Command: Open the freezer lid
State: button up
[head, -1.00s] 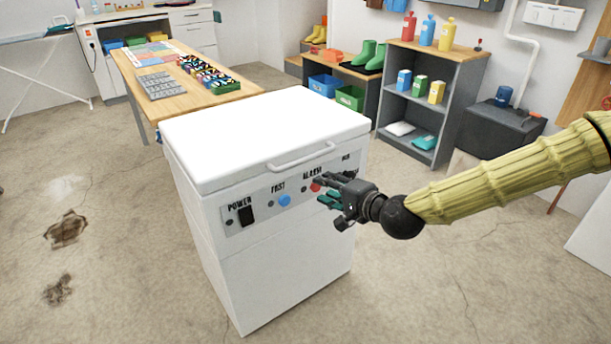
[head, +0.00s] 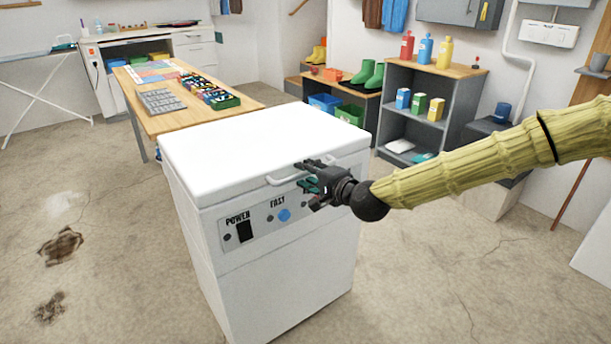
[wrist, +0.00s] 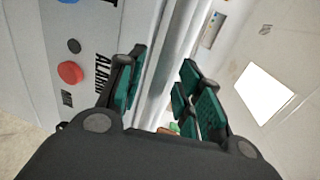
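The white chest freezer (head: 285,290) stands in the middle of the head view, with its lid (head: 260,140) lying closed on top. The lid's white bar handle (head: 280,182) runs along the front edge, its right part hidden by my gripper. My gripper (head: 304,174) is at the handle, above the front panel. In the wrist view my gripper (wrist: 163,88) is open, its teal-padded fingers spread on either side of a long white strip at the lid's front. I cannot tell whether that strip is the handle or the lid edge, or whether the fingers touch it.
The front panel has a black power switch (head: 244,231), a blue button (head: 284,214) and a red button (wrist: 70,72). A wooden table (head: 180,122) with trays stands behind left of the freezer. A grey shelf (head: 425,105) stands behind right.

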jog(key=shift+w+a+f, duration=0.1)
jog(key=shift+w+a, duration=0.2)
jog(key=shift+w, duration=0.1)
grip_shut()
